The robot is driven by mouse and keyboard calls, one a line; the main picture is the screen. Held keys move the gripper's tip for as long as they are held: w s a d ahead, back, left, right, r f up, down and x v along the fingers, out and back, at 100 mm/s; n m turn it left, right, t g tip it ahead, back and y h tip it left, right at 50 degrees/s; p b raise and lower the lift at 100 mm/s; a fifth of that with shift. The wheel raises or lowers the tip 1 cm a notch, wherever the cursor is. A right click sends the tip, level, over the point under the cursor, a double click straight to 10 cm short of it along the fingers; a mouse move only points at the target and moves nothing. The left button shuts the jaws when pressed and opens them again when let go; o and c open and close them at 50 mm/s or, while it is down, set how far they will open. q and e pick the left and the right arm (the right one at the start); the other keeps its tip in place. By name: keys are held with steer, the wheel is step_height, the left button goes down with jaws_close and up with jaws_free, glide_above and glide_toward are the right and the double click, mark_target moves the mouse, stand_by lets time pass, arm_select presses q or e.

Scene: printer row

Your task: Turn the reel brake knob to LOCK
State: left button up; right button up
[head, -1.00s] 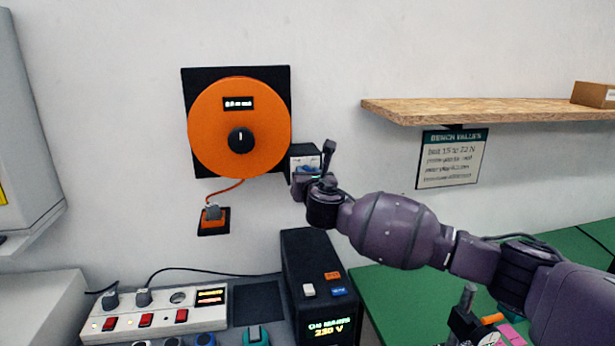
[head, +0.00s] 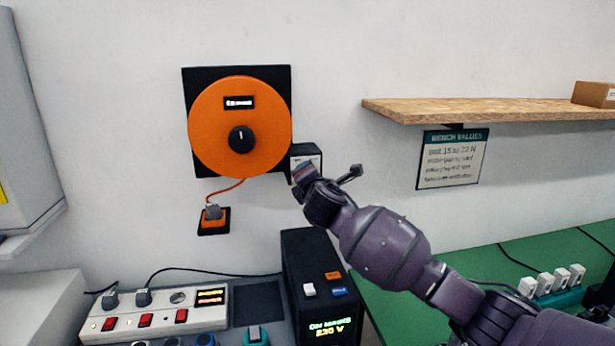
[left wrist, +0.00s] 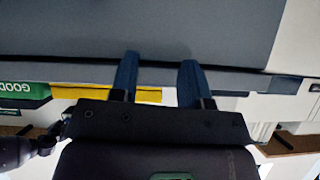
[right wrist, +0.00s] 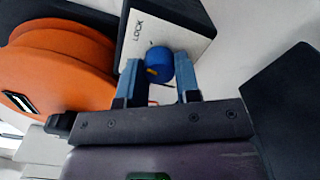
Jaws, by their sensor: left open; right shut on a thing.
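The brake knob (right wrist: 155,62) is a small blue knob with an orange mark, on the white face of a dark box (right wrist: 187,25) lettered LOCK. My right gripper (right wrist: 157,68) is shut on the knob, one blue finger on each side. Whether the mark lines up with LOCK is hard to tell. In the head view the box (head: 305,155) sits at the right edge of the orange reel (head: 215,120), and my right gripper (head: 304,178) covers the knob. My left gripper (left wrist: 158,78) is open and empty in the left wrist view; it is outside the head view.
A wooden shelf (head: 480,108) and a values sign (head: 452,160) are on the wall to the right. Below stand a black power unit (head: 315,270) and a switch strip (head: 150,322). A plug (head: 212,212) hangs under the reel. A green bench (head: 400,290) lies at right.

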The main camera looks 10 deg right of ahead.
steer(key=m, duration=0.6)
stand_by(0.7)
steer(key=o, duration=0.9)
steer(key=shift+s, duration=0.15)
steer(key=s+b, duration=0.1)
steer(key=s, duration=0.9)
steer(key=shift+s, duration=0.3)
